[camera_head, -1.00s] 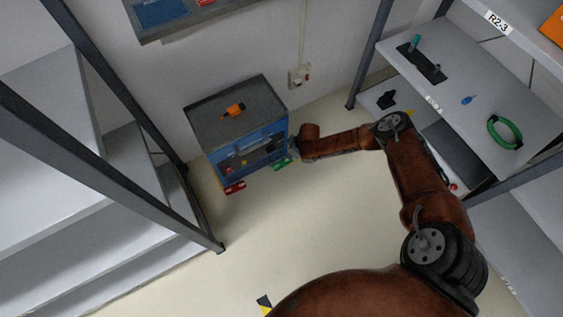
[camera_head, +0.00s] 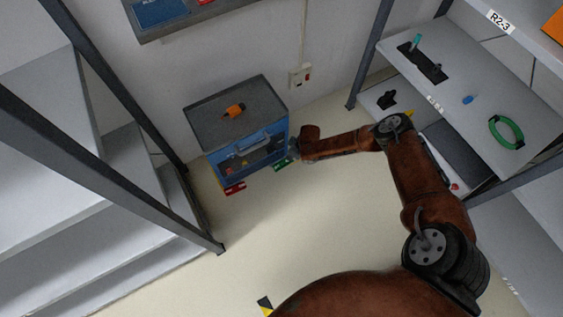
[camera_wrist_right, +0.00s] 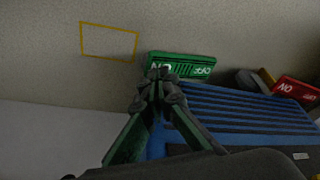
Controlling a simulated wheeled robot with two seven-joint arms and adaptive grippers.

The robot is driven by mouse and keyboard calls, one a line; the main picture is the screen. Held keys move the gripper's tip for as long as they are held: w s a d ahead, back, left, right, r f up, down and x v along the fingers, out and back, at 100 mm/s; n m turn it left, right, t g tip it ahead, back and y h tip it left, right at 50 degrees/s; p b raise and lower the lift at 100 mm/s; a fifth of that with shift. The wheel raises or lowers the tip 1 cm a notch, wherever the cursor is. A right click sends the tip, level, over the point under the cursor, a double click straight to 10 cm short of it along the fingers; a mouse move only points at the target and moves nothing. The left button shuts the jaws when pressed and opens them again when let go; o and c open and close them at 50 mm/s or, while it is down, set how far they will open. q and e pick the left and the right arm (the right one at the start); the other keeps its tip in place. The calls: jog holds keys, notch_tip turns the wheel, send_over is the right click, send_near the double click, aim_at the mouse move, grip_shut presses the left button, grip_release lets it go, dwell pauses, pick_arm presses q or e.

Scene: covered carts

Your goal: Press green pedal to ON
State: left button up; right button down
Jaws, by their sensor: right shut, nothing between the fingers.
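The green pedal (camera_head: 282,166) is on the floor at the right front corner of the blue cart (camera_head: 217,172). In the right wrist view the pedal (camera_wrist_right: 205,60) shows ON on the left and OFF on the right. My right gripper (camera_head: 294,150) is low beside the cart, near the pedal. In the wrist view its closed, empty fingertips (camera_wrist_right: 160,74) overlap the ON end; I cannot tell how firmly they touch. A red pedal (camera_head: 234,187) also marked ON shows at the cart's other front corner. My left gripper is out of view.
An orange tool (camera_head: 233,110) lies on the cart's dark top. A wall outlet (camera_head: 300,76) is behind. A shelf rack (camera_head: 470,110) stands on the right and another (camera_head: 100,215) on the left.

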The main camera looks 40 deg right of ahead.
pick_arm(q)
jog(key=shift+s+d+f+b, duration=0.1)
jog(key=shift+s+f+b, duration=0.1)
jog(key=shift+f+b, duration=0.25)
pick_arm(e)
jog(key=shift+f, duration=0.85)
jog(key=shift+r, duration=0.1)
jog(key=shift+r+p, duration=0.9)
jog(key=shift+r, duration=0.6)
jog(key=shift+r+p, duration=1.2)
jog(key=shift+r, duration=0.85)
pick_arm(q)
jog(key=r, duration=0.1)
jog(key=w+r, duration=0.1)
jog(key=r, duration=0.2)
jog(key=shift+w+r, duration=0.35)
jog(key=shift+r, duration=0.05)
pick_arm(e)
jog(key=shift+f, duration=0.1)
